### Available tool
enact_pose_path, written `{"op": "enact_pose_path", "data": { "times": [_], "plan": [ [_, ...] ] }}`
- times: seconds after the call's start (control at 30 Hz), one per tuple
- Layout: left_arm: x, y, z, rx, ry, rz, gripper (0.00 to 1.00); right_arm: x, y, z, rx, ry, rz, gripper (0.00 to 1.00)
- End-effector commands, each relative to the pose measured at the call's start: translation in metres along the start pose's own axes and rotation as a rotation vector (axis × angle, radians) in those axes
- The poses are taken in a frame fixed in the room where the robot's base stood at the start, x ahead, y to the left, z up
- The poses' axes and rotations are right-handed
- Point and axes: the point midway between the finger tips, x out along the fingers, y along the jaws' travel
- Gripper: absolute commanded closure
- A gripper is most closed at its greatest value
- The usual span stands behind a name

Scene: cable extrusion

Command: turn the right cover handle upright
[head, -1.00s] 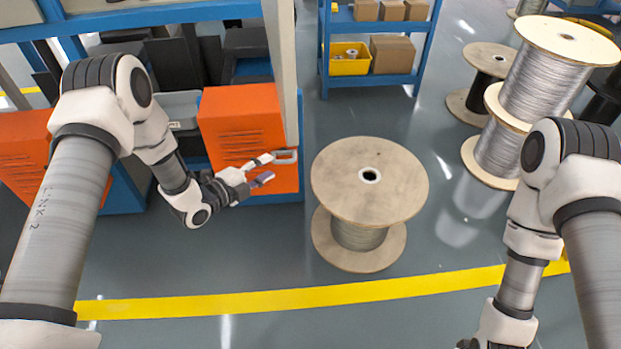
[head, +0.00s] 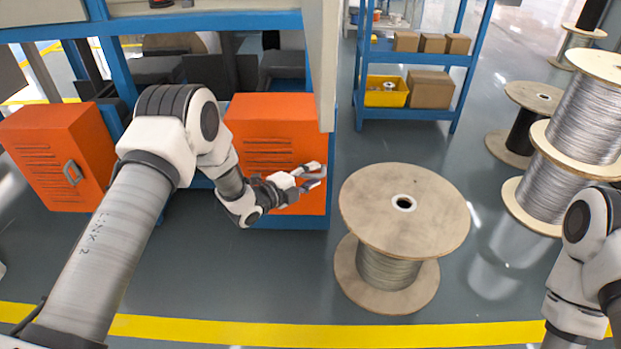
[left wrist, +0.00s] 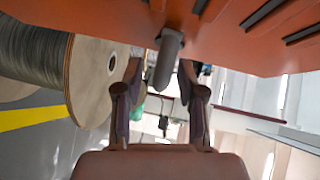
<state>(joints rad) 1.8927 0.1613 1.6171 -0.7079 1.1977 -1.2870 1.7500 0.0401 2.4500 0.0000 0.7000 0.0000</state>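The right cover (head: 275,125) is an orange louvred box front under the blue bench. Its grey handle (head: 318,173) is at the cover's right side, mostly hidden by my left gripper (head: 312,176) in the head view. In the left wrist view the handle (left wrist: 168,58) is a dark grey bar standing out from the orange cover (left wrist: 215,35). My left gripper (left wrist: 163,90) is open there, a finger on either side of the handle. I cannot tell whether either finger touches it. My right gripper is out of view.
A wooden cable spool (head: 404,208) stands on the floor just right of the cover. The left orange cover (head: 58,155) has its own grey handle (head: 72,172). A blue shelf (head: 412,112) stands behind, and stacked spools (head: 570,140) stand at the right.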

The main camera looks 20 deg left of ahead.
Motion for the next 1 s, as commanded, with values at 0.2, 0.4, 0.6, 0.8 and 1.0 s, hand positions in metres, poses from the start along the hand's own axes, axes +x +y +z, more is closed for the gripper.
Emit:
{"op": "enact_pose_path", "data": {
  "times": [0.2,0.4,0.6,0.8,1.0],
  "plan": [
    [0.000,0.000,0.000,0.000,0.000,0.000,1.00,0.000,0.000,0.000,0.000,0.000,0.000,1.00],
    [-0.001,0.000,0.000,0.000,0.000,0.000,1.00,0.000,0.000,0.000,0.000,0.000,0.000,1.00],
    [-0.001,0.001,0.000,-0.014,0.005,-0.013,1.00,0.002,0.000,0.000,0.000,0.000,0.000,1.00],
    [0.000,0.004,0.000,-0.065,0.019,-0.064,1.00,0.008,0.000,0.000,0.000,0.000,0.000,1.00],
    [0.000,0.006,0.000,-0.161,0.046,-0.158,1.00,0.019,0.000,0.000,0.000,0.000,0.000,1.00]
  ]
}}
